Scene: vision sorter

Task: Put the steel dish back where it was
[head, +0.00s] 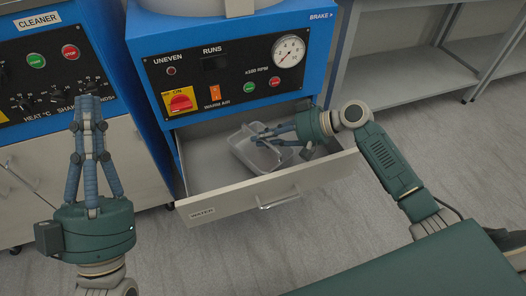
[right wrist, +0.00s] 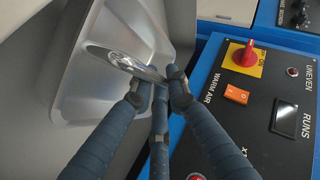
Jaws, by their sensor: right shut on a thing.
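The steel dish (right wrist: 122,60) is a shiny shallow round dish, seen nearly edge-on in the right wrist view. My right gripper (right wrist: 158,80) is shut on its rim. In the head view, my right gripper (head: 257,140) reaches in from the right over the open drawer (head: 205,170), with the dish (head: 262,132) a small grey shape largely behind the fingers. The dish is over a translucent rectangular tray (head: 240,151) in the drawer; I cannot tell whether they touch.
The drawer sits under the blue machine's control panel (head: 240,72), and its front with a handle (head: 279,201) stands pulled out. A second panel with knobs (head: 50,75) is at the left. A grey shelf unit (head: 410,75) stands at the right. The floor between is clear.

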